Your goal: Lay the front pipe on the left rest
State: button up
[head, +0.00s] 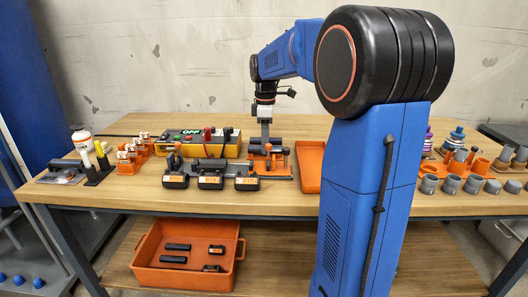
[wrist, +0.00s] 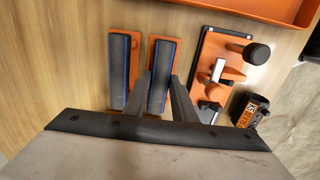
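My gripper (wrist: 159,79) points down over the table, its two fingers apart. In the wrist view they lie either side of a dark bar with blue edges (wrist: 163,52) on an orange base; I cannot tell whether they touch it. A similar dark bar (wrist: 121,60) on an orange base lies parallel on its left. In the head view my gripper (head: 265,138) is above the orange fixtures at mid-table, where the bars are small and partly hidden. No piece is clearly a round pipe there, so I cannot tell which is the front pipe or left rest.
An orange fixture with a black knob (wrist: 256,54) stands close right of the bars in the wrist view. Black labelled boxes (head: 210,180) sit in front. An orange tray (head: 309,166) is to the right. Grey cylinders (head: 450,184) stand at far right. An orange bin (head: 160,275) is below.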

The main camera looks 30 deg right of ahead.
jog(key=shift+c, duration=0.5)
jog(key=shift+r, duration=2.95)
jog(key=shift+r, duration=0.2)
jog(key=shift+r, duration=0.95)
